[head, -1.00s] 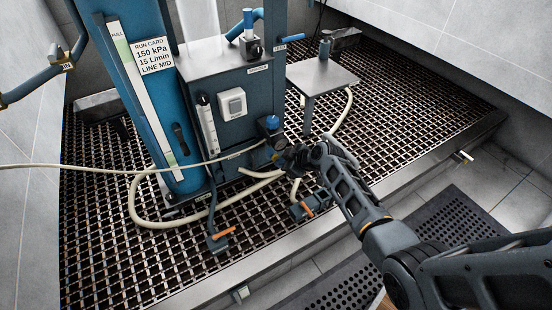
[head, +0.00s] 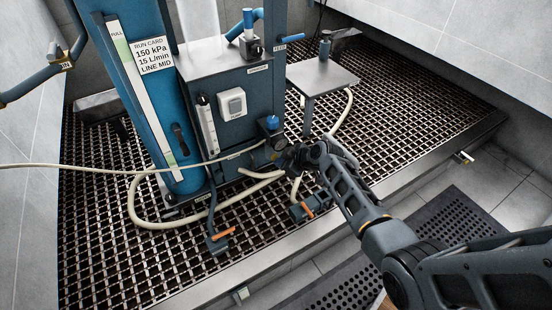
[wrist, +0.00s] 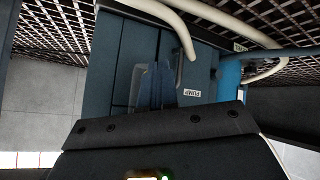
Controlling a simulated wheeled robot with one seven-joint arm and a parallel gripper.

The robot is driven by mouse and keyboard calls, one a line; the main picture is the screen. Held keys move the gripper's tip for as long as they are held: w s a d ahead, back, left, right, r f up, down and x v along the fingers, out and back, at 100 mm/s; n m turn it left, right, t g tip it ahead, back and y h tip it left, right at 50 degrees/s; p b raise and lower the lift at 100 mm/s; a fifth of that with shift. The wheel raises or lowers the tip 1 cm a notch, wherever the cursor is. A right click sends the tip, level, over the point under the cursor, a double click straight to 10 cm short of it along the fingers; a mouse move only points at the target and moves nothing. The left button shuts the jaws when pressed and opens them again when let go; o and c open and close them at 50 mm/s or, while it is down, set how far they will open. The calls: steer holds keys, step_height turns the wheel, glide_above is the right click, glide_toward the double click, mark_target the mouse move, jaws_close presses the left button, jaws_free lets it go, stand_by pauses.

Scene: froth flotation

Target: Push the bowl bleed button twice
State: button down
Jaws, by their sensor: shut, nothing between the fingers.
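The regulator with its blue knob (head: 271,123) and dark round gauge is mounted low on the right side of the blue cabinet (head: 235,120) in the head view. I cannot make out the bowl bleed button; the lower part of the regulator is small and dark behind my gripper. My gripper (head: 284,160) is beside and just below the regulator, close to it; I cannot tell whether it touches. In the wrist view the two fingers (wrist: 155,85) are together with nothing between them, in front of a blue panel with an upside-down PUMP label (wrist: 191,92).
Cream hoses (head: 150,215) loop over the grating around the cabinet base. Valves with orange handles stand low, one at the front (head: 222,236) and one below my gripper (head: 306,206). A small grey table (head: 322,78) stands behind to the right. Open grating lies farther right.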

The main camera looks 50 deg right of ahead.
steer(key=shift+s+a, duration=0.25)
steer(key=shift+s, duration=0.6)
steer(key=shift+p, duration=0.3)
steer(key=s, duration=0.2)
steer(key=s+a+p, duration=0.1)
steer(key=s, duration=0.1)
steer(key=shift+s+a, duration=0.15)
steer(key=shift+s, duration=0.25)
